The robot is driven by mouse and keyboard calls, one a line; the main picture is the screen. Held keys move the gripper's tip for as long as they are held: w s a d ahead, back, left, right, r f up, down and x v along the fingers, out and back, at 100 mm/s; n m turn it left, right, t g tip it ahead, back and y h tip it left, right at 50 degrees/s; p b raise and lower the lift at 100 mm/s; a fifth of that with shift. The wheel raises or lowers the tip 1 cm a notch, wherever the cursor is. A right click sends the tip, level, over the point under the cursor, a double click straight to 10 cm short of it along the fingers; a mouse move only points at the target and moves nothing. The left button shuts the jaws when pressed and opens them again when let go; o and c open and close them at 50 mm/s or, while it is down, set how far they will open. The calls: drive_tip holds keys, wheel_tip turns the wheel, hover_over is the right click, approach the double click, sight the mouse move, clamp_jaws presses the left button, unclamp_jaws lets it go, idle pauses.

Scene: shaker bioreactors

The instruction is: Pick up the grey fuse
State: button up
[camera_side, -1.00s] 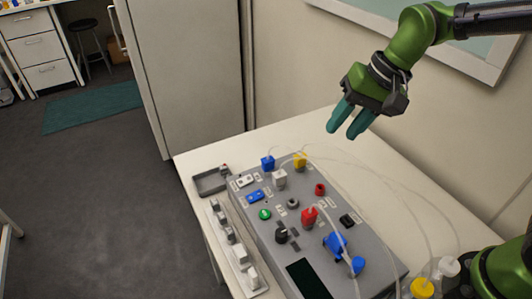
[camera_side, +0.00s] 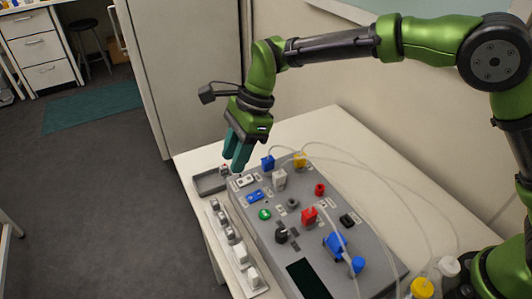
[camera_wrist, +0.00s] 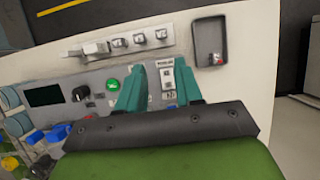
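My gripper (camera_side: 233,164) is open and empty, pointing down above the far left end of the grey panel box. Its two teal fingers stand apart in the wrist view (camera_wrist: 158,75). A pale grey-white block (camera_side: 245,180) is set in the panel just below the fingertips; it also shows between the fingers in the wrist view (camera_wrist: 167,76). A small grey piece with red on it (camera_wrist: 217,59) lies in the dark tray, also seen in the side view (camera_side: 224,171). I cannot tell for sure which of these is the grey fuse.
The dark tray (camera_side: 207,188) lies beside the panel box (camera_side: 270,238). A blue block (camera_side: 255,195), a green button (camera_side: 264,214), plugs and thin tubes crowd the panel. A white strip of sockets (camera_side: 219,227) runs along the table's left edge. The table behind the panel is clear.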

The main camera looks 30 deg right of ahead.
approach(215, 201)
wheel_tip(215, 201, down, 3)
drive_tip(key=shift+a+r+x, duration=0.1)
drive_tip(key=shift+a+x, duration=0.1)
drive_tip(key=shift+x, duration=0.85)
drive_tip(key=shift+a+r+x, duration=0.1)
drive_tip(key=shift+a+x, duration=0.1)
drive_tip(key=shift+x, duration=0.8)
drive_tip(key=shift+a+r+x, duration=0.1)
drive_tip(key=shift+a+x, duration=0.05)
drive_tip(key=shift+x, duration=0.9)
drive_tip(key=shift+c, duration=0.3)
clamp_jaws()
